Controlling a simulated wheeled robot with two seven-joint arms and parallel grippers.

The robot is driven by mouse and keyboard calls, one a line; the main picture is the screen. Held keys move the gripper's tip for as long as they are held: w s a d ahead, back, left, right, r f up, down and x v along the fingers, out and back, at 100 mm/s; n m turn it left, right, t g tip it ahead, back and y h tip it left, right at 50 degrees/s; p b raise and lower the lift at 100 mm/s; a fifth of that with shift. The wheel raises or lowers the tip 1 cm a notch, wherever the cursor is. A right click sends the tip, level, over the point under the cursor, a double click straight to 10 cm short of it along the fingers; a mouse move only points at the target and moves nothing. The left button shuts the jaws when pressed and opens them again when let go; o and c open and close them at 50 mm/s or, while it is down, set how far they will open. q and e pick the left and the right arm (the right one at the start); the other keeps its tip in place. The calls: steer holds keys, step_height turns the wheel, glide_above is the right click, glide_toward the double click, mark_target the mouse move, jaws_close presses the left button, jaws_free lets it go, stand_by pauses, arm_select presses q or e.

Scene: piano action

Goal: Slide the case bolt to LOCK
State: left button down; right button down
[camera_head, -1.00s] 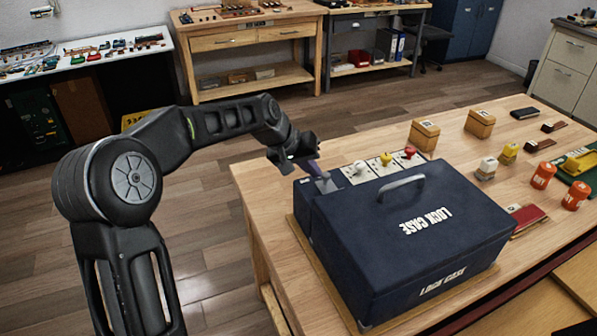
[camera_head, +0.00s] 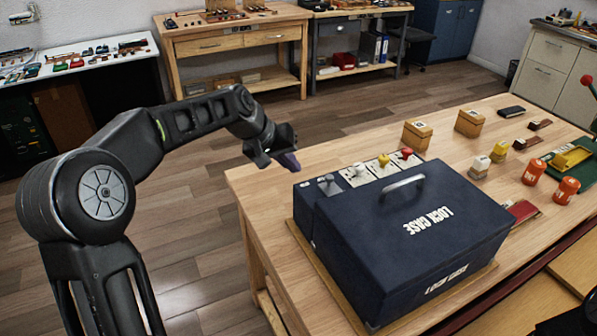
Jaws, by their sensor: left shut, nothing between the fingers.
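The navy lock case (camera_head: 360,240) sits on a wooden base on the workbench, with a grey handle on its lid and "LOCK CASE" lettering. The case bolt (camera_head: 328,183) is a small grey knob on a grey plate, on the narrow strip at the case's far left corner. Its labels are too small to read. My right gripper is not in view.
White plates with white, yellow and red knobs (camera_head: 383,160) stand just behind the case. The bench's left edge (camera_head: 244,200) is clear.

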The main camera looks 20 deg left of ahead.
arm_select(q)
steer(key=d+v, duration=0.1)
steer(key=v, duration=0.5)
steer(key=shift+a+r+b, duration=0.15)
steer(key=shift+r+b, duration=0.25)
steer(key=shift+r, duration=0.15)
steer(key=shift+s, duration=0.15)
